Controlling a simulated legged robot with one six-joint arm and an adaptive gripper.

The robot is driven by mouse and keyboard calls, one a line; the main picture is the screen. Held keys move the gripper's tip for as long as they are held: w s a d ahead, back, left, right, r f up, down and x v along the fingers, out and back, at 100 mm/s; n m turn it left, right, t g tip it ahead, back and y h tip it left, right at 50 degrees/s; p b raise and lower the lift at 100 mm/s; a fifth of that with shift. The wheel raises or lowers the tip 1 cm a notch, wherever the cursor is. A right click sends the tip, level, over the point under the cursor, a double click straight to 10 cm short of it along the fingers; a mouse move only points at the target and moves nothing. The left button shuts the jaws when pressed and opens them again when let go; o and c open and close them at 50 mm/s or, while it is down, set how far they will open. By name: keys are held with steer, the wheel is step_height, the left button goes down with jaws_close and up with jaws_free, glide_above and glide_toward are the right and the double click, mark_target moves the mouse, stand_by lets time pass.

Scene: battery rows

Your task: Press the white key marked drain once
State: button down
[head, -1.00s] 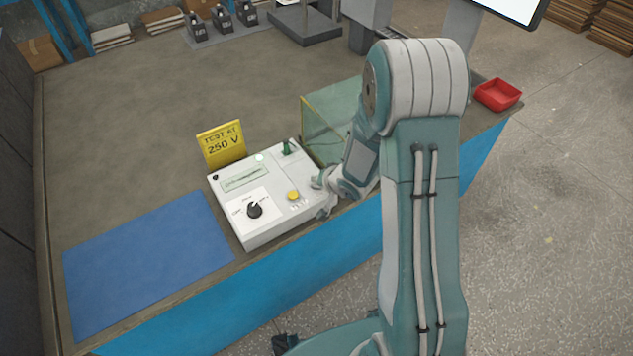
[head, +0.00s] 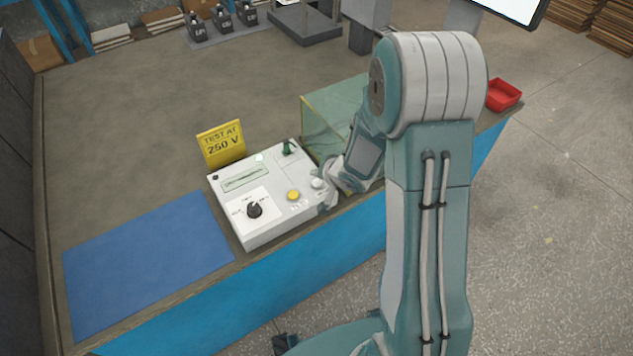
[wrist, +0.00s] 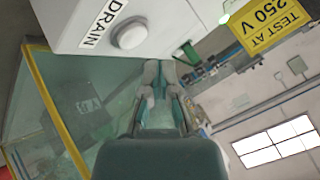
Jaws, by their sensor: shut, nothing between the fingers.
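The white drain key (wrist: 130,34) is a round button on the white tester box, beside the label DRAIN (wrist: 104,22) in the wrist view. In the head view the key (head: 318,183) shows at the box's right end, right of a yellow button (head: 293,195). The tester box (head: 235,225) sits on the bench. My gripper (wrist: 158,66) is shut and empty. In the wrist view its fingertips appear just below and right of the key, apart from it. In the head view my gripper (head: 328,197) is at the box's right edge, its tips partly hidden.
A clear yellow-edged guard (head: 318,125) stands right behind the box, close to my wrist. A yellow sign (head: 222,144) stands behind the box. A black dial (head: 254,210) and green post (head: 287,147) are on its top. A blue mat (head: 150,260) lies left; a red tray (head: 503,95) is far right.

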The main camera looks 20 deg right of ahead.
mark_target(318, 184)
steer(key=shift+r, duration=1.9)
steer(key=shift+d+r, duration=0.1)
steer(key=shift+r, duration=0.15)
steer(key=s+d+r+h, duration=0.2)
steer(key=s+r+h, duration=0.15)
steer(key=r, duration=0.45)
steer(key=s+d+r+h, duration=0.25)
steer(key=s+r, duration=0.25)
steer(key=r, duration=0.3)
steer(key=s+a+r+n+g+y, duration=0.1)
steer(key=s+a+r+n, duration=0.1)
steer(key=s, duration=0.7)
steer(key=s+a+r+n+g+y, duration=0.1)
steer(key=s+a+r+n, duration=0.1)
steer(key=s, duration=0.7)
steer(key=shift+s+a+r+g, duration=0.3)
steer(key=shift+a+r+g, duration=0.1)
steer(key=shift+r, duration=0.5)
